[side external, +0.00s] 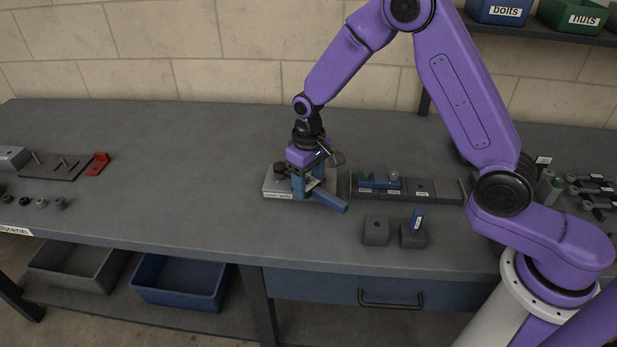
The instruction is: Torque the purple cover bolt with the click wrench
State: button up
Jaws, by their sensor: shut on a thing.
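My gripper (309,186) is low over a pale grey labelled plate (272,188) in the middle of the bench. It is shut on a tool with a blue handle (331,202), apparently the click wrench. The handle sticks out toward the front right. The wrench's head is hidden by the fingers, so I cannot tell whether it sits on a bolt. A dark round knob-like part (281,170) shows on the plate left of the gripper. I cannot make out the purple cover bolt; the gripper covers part of the plate.
Right of the plate is a dark rack (420,189) with small parts in a blue holder (372,181). A fixture with a red block (97,164) lies far left. The bench's left middle is clear.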

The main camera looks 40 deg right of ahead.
jog(key=shift+f, duration=0.1)
jog(key=o, duration=1.6)
jog(key=shift+d, duration=0.1)
